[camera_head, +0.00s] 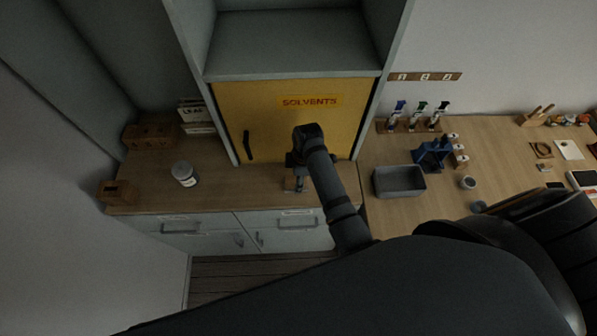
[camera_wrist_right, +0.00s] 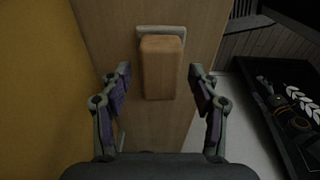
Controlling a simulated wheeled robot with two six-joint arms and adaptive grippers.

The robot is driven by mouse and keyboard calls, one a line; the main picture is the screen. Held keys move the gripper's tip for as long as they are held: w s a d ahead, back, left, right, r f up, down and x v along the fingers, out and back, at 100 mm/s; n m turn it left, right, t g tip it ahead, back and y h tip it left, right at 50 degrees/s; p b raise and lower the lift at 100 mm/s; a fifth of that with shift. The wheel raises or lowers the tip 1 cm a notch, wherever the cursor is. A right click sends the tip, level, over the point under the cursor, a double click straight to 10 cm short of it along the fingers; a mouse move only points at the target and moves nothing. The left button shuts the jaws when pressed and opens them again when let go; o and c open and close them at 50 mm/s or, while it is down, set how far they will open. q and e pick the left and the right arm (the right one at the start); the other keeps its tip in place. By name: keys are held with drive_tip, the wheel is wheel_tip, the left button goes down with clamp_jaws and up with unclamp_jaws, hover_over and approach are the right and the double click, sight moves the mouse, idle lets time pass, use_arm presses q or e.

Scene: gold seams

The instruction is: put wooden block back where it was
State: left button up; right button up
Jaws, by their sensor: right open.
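The wooden block (camera_wrist_right: 162,70) is a plain light-brown upright piece in the right wrist view. It lies between the two fingers of my right gripper (camera_wrist_right: 160,78), with a visible gap on each side. The fingers are apart and do not appear to touch it. A pale grey piece (camera_wrist_right: 160,30) shows just behind the block's far end; I cannot tell if they are joined. In the head view my right gripper (camera_head: 297,182) hangs low over the wooden counter in front of the yellow cabinet. The block is not clearly visible there. My left gripper is out of view.
The yellow SOLVENTS door (camera_head: 285,125) is shut close behind my gripper. A white jar (camera_head: 184,173) and a small wooden box (camera_head: 118,191) stand left on the counter (camera_head: 225,190). A grey bin (camera_head: 399,182) stands to the right. Counter between jar and gripper is clear.

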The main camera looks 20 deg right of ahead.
drive_tip(key=r, duration=0.4)
drive_tip(key=shift+s+d, duration=0.1)
drive_tip(key=shift+d, duration=0.15)
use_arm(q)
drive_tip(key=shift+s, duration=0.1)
use_arm(e)
wheel_tip(320, 180, up, 7)
drive_tip(key=shift+s+d+r, duration=0.15)
drive_tip(key=shift+s+d, duration=0.1)
drive_tip(key=shift+d, duration=0.2)
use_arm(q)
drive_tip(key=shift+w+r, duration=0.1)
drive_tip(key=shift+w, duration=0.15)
